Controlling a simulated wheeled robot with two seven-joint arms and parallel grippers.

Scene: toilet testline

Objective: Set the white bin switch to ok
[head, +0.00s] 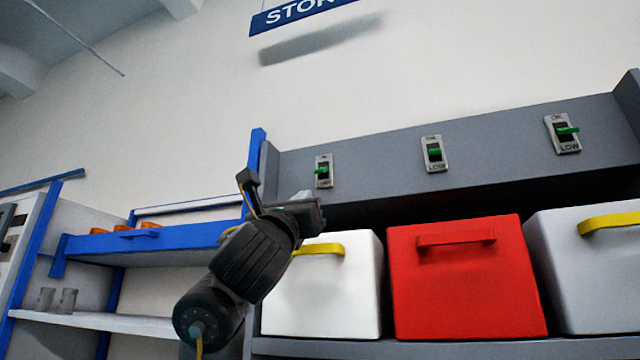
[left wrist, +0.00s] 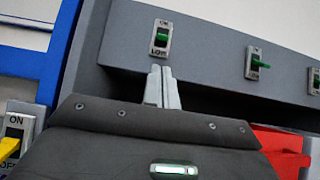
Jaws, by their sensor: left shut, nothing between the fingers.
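Three switches with green levers are on a grey panel. The left switch (head: 323,171) is above a white bin (head: 350,305) with a yellow handle. In the left wrist view this switch (left wrist: 161,37) shows LOW under its green lever; which end the lever is set to is hard to tell. The middle switch (head: 434,153) is above the red bin (head: 465,285), the right switch (head: 563,133) above a pale grey-white bin. My left gripper (head: 314,206) is below the left switch; its fingers (left wrist: 162,88) are shut together, empty, pointing up towards it. My right gripper is not in view.
The pale bin (head: 590,275) with a yellow handle stands right of the red one. A blue-edged shelf (head: 150,238) with orange items and glasses is at the left. A yellow ON/OFF switch (left wrist: 14,145) is at the wrist view's left edge.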

